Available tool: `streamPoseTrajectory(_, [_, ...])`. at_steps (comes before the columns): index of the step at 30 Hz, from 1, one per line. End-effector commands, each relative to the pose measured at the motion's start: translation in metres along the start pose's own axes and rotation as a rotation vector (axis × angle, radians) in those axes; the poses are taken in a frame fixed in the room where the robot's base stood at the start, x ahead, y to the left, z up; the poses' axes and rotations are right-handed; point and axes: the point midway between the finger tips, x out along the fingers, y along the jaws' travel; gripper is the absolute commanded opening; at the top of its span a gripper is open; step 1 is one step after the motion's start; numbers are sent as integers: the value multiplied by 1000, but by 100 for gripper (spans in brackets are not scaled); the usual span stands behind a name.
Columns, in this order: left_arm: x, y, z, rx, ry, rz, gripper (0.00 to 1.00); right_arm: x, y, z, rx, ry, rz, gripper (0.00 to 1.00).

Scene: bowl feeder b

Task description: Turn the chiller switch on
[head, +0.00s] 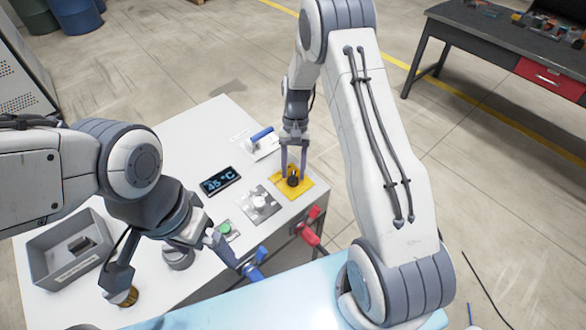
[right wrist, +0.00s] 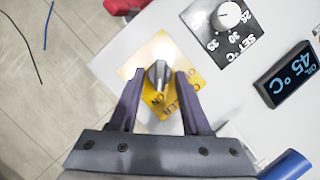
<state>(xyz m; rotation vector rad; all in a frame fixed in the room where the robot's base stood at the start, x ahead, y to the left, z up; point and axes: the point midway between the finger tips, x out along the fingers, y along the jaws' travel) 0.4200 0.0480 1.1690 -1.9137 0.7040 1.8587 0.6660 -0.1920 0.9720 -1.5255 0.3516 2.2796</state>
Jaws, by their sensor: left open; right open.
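The chiller switch (head: 293,180) is a dark rotary knob on a yellow plate (head: 307,190) near the right edge of the white console top. In the right wrist view the knob (right wrist: 158,75) shows a pale pointer line along its grip, roughly upright in the picture. Printed lettering on the plate (right wrist: 168,106) is partly readable. My right gripper (head: 294,168) is open, pointing down over the switch. Its fingers (right wrist: 159,80) stand on either side of the knob, with gaps visible. My left gripper (head: 170,268) is open over the console's left front, away from the switch.
A SET °C dial (head: 259,203) and an oil display reading 45 °C (head: 221,180) sit near the switch. A blue-handled lever (head: 261,135) stands behind. A red-handled valve (head: 308,232) juts from the console side. A grey bin (head: 60,255) is at left.

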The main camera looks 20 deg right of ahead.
Motion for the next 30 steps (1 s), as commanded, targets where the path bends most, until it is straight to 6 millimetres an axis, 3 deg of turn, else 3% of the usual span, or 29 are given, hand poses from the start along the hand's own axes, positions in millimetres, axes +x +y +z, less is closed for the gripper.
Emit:
streamPoseTrajectory(5, [4, 0, 0, 0, 0, 0, 96, -7, 0, -1, -1, 3, -1, 48])
streamPoseTrajectory(15, [22, -2, 1, 1, 0, 0, 96, -70, 0, -2, 0, 6, -2, 48])
streamPoseTrajectory(21, [26, -2, 1, 1, 0, 0, 96, -97, 0, -1, 0, 3, -1, 48])
streamPoseTrajectory(30, [26, -2, 1, 1, 0, 0, 96, -105, 0, 0, 1, 0, 0, 48])
